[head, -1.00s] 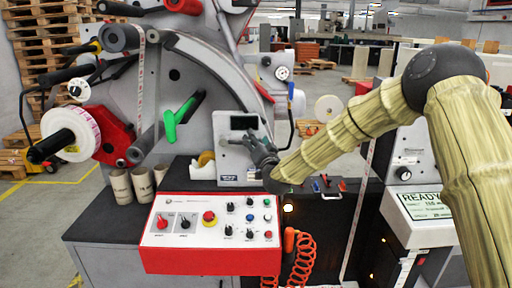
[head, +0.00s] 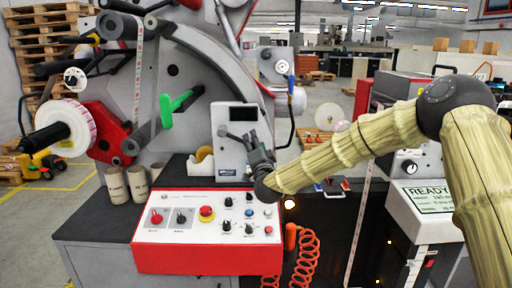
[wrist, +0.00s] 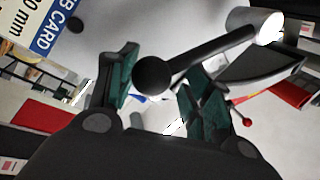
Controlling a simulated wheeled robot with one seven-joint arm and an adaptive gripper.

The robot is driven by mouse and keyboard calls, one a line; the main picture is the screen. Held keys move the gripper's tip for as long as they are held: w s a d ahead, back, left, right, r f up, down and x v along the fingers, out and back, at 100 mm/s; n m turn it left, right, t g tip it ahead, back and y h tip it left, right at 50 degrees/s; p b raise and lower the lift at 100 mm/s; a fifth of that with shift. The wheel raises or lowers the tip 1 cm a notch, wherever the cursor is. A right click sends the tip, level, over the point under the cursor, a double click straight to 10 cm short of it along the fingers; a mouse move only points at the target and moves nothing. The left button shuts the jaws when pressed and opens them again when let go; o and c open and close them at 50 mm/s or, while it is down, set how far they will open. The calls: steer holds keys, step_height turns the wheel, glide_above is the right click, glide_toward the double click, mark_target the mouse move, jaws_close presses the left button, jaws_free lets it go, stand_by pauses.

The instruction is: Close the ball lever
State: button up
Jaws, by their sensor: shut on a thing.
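The ball lever has a black ball (wrist: 153,76) on a dark rod (wrist: 215,50), seen large in the wrist view. The rod runs up and right from the ball to a bright round hub (wrist: 268,27). My gripper (wrist: 160,94) has its two green-padded fingers on either side of the ball and is shut on it; the exact contact is hard to see. In the head view my gripper (head: 256,156) is in front of the grey upright panel (head: 236,121) on the machine. The dark lever parts there are small and partly merge with my fingers.
A red-and-white control box (head: 208,230) with knobs and a red button lies just below my gripper. A tape roll (head: 201,162) stands left of the panel. A green handle (head: 177,105) is further up left. An orange coiled hose (head: 302,257) hangs at the front.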

steer(key=shift+s+a+f, duration=0.15)
steer(key=shift+a+f, duration=0.15)
steer(key=shift+a, duration=0.15)
steer(key=o, duration=1.5)
steer(key=shift+a, duration=0.1)
steer(key=shift+o, duration=0.3)
steer(key=shift+a, duration=0.2)
steer(key=shift+d+r, duration=0.1)
steer(key=shift+d, duration=0.25)
steer(key=v, duration=1.1)
steer(key=shift+s, duration=0.35)
steer(key=shift+d, duration=0.15)
